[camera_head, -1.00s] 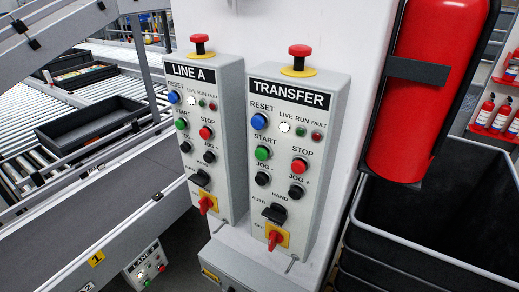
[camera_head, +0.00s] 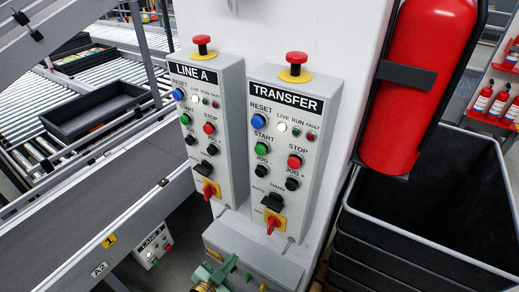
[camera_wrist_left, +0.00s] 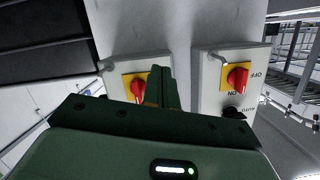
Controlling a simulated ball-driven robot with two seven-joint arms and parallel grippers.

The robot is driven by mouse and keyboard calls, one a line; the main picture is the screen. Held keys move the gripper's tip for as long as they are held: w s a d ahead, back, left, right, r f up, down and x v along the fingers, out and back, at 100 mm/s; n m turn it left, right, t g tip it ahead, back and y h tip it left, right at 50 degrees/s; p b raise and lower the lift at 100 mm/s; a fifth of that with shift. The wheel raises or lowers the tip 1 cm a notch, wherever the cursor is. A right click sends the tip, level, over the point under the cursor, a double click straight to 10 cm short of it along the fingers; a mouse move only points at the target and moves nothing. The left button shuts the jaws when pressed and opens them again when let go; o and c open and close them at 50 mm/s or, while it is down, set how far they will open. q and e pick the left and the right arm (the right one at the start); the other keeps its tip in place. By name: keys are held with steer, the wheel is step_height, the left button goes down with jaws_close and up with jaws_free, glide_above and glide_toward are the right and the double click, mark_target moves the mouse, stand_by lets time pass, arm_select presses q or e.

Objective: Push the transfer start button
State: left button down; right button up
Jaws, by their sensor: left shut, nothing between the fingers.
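The TRANSFER control box (camera_head: 277,141) is a grey panel on the white column. Its green START button (camera_head: 262,149) sits left of the red STOP button (camera_head: 294,161) and below the blue RESET button (camera_head: 258,121). My green left gripper (camera_head: 231,264) is shut and empty, low in front of the boxes, below and left of the TRANSFER box and apart from START. In the left wrist view my closed fingers (camera_wrist_left: 163,88) show in front of a box's red rotary switch (camera_wrist_left: 138,89), partly covering its yellow plate. START is not visible there. My right gripper is not in view.
The similar LINE A box (camera_head: 233,130) stands close on the left with its own green button. Red mushroom buttons (camera_head: 297,57) top both boxes. A red fire extinguisher (camera_head: 425,100) and stacked black bins (camera_head: 430,230) are right. A conveyor (camera_head: 110,205) is left.

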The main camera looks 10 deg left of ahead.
arm_select(q)
steer(key=w+d+r+m+t+h+p, duration=0.1)
steer(key=w+r+t, duration=0.15)
steer(key=r, duration=0.65)
steer(key=w+d+r+m+t+h, duration=0.1)
steer(key=d+r+t+h, duration=0.15)
steer(key=r, duration=0.55)
steer(key=t, duration=0.3)
glide_toward(260, 150)
step_height(260, 150, down, 4)
steer(key=s, duration=0.1)
step_height(260, 150, up, 7)
steer(key=s+a+t+y, duration=0.1)
steer(key=s+t, duration=0.2)
steer(key=t, duration=0.1)
steer(key=shift+a+m, duration=0.35)
steer(key=shift+m, duration=0.05)
steer(key=shift+r+y, duration=0.15)
steer(key=shift+y, duration=0.1)
steer(key=w+d+b, duration=0.3)
steer(key=w, duration=0.5)
steer(key=shift+w, duration=0.2)
steer(key=shift+w, duration=0.1)
